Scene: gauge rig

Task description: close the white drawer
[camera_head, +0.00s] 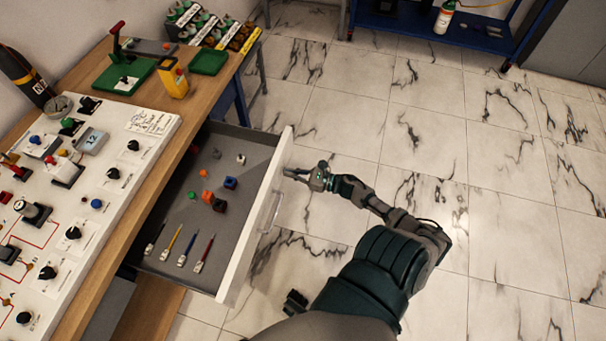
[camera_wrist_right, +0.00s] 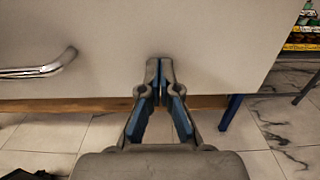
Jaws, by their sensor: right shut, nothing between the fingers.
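The white drawer (camera_head: 262,215) is pulled out from under the wooden workbench, so its grey inside shows. Its white front fills the upper part of the right wrist view (camera_wrist_right: 190,45), with a shiny metal handle (camera_wrist_right: 40,68) at the left. My right gripper (camera_head: 288,172) is just outside the far part of the drawer front. In the right wrist view its fingers (camera_wrist_right: 160,75) are shut with nothing between them and point at the lower part of the front, right of the handle. I cannot tell whether the fingertips touch it.
Small cubes (camera_head: 207,196) and several screwdrivers (camera_head: 203,253) lie in the drawer. A white control panel (camera_head: 110,205) sits on the wooden bench (camera_head: 205,112). A yellow device (camera_head: 173,80) stands further back. Marble-tiled floor (camera_head: 500,190) is clear to the right.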

